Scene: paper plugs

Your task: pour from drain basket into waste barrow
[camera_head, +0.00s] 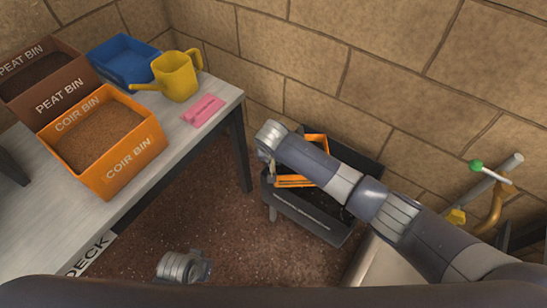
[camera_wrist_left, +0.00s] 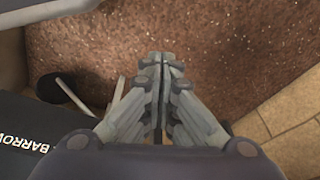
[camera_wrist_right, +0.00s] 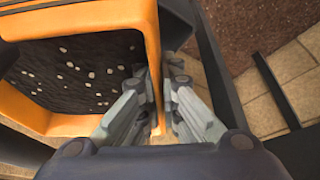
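The orange drain basket (camera_head: 293,182) is at the dark waste barrow (camera_head: 312,217), partly hidden behind my right arm. In the right wrist view the basket (camera_wrist_right: 152,45) holds dark soil with white specks. My right gripper (camera_wrist_right: 158,95) has its fingers on both sides of the basket's wall, gripping it. I cannot tell whether the basket touches the barrow or how far it tilts. My left gripper (camera_wrist_left: 160,60) is shut and empty above the brown floor. Part of the barrow (camera_wrist_left: 25,150) with its lettering shows in the left wrist view.
On the pale table (camera_head: 45,225) are a peat bin (camera_head: 70,88), a coir bin (camera_head: 132,160), a blue tray (camera_head: 125,60), a yellow watering can (camera_head: 177,78) and a pink item (camera_head: 203,110). A brick wall (camera_head: 310,60) stands behind. A green-knobbed lever (camera_head: 477,166) is at right.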

